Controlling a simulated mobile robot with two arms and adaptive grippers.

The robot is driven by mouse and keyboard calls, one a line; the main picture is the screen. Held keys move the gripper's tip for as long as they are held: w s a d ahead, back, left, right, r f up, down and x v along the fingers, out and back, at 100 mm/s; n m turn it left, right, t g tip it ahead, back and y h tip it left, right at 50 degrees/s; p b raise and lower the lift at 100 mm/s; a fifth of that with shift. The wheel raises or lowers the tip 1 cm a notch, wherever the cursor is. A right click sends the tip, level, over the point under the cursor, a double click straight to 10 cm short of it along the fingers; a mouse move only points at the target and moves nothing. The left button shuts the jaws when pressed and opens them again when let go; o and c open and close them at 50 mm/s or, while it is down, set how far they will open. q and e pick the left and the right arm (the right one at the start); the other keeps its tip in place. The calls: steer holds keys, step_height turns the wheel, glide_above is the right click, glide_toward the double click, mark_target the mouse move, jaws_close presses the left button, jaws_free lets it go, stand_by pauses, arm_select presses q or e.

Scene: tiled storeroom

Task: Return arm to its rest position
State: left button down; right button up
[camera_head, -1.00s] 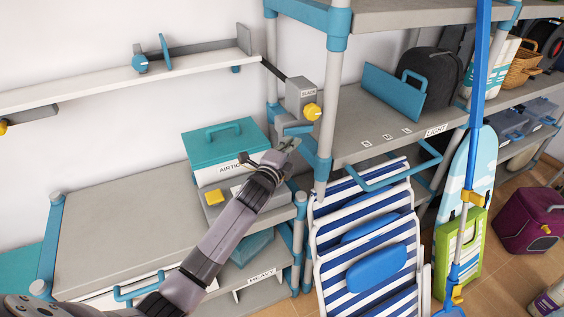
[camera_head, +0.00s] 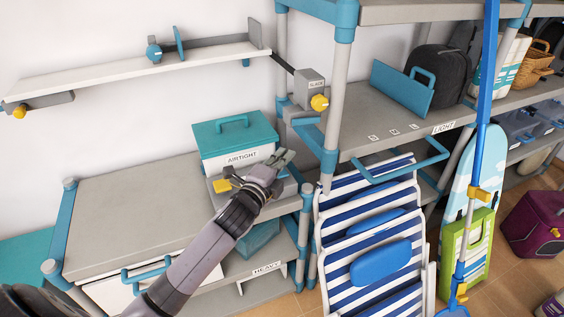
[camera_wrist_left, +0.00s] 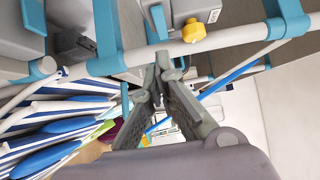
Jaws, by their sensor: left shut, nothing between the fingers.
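My left arm comes in from the lower left in the head view. Its left gripper (camera_head: 284,158) is in front of the shelf unit, just right of the teal-lidded box labelled AIRTIGHT (camera_head: 236,142). In the left wrist view the gripper's fingers (camera_wrist_left: 161,62) meet at their tips, shut with nothing between them. A shelf post and a yellow knob (camera_wrist_left: 193,31) show beyond the fingertips. My right gripper is not in view.
A grey box with a yellow knob (camera_head: 319,102) hangs by the post above the gripper. Striped folding chairs (camera_head: 370,240) stand to the right. A grey counter (camera_head: 130,215) lies left. A blue pole (camera_head: 482,120) stands further right.

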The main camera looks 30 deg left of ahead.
arm_select(q)
steer(key=shift+s+a, duration=0.1)
steer(key=shift+s, duration=0.2)
steer(key=shift+f, duration=0.1)
steer(key=s+f+n+g, duration=0.3)
steer(key=s+f, duration=0.1)
steer(key=f, duration=0.9)
steer(key=s+a+f+n+g+y, duration=0.15)
steer(key=s+f, duration=0.35)
steer(key=f, duration=0.8)
steer(key=s+d+f+n+g+h, duration=0.1)
steer(key=s+f+n+g, duration=0.3)
steer(key=f, duration=0.9)
steer(key=s+d+f+n+g, duration=0.2)
steer(key=s+f+n+g, duration=0.25)
steer(key=s+f, duration=1.3)
steer(key=s+d+f+n+g, duration=0.1)
steer(key=s+f+g, duration=0.1)
steer(key=s, duration=0.9)
steer(key=s+d+f+n+g, duration=0.1)
steer(key=s+d+f+g, duration=0.1)
steer(key=s, duration=0.9)
steer(key=shift+s+f+n, duration=0.3)
steer(key=shift+f+n, duration=0.1)
steer(key=shift+f, duration=0.3)
